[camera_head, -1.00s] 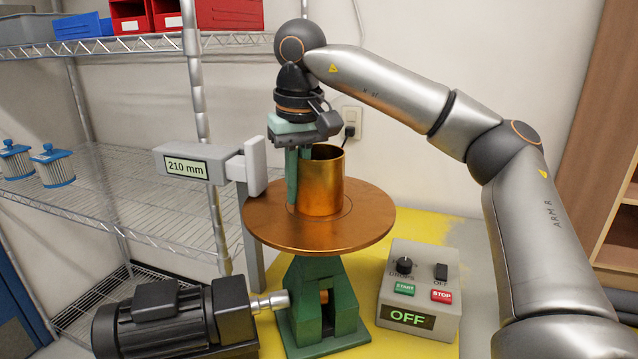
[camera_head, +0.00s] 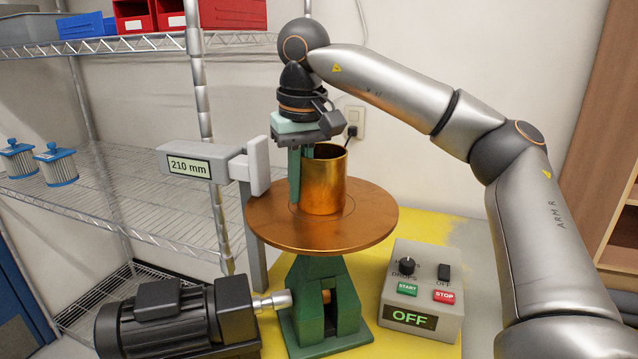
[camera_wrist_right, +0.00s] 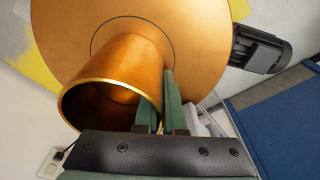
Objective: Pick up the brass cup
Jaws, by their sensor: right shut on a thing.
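The brass cup (camera_head: 325,185) stands upright and open-topped on a round copper-coloured plate (camera_head: 265,220), which rests on a green stand (camera_head: 305,320). My right gripper (camera_head: 301,182) points down at the cup's left wall, its green fingers closed on that wall near the rim. In the right wrist view, the cup (camera_wrist_right: 125,75) shows its open mouth, and the fingers (camera_wrist_right: 171,100) sit close together at its wall. The cup's base appears to rest on the plate. My left gripper is not in view.
A gauge reading 210 mm (camera_head: 190,167) stands close left of the plate. A dark motor (camera_head: 175,318) lies at front left, and a control box showing OFF (camera_head: 422,285) at front right. Wire shelving (camera_head: 110,190) fills the left; a wall is behind.

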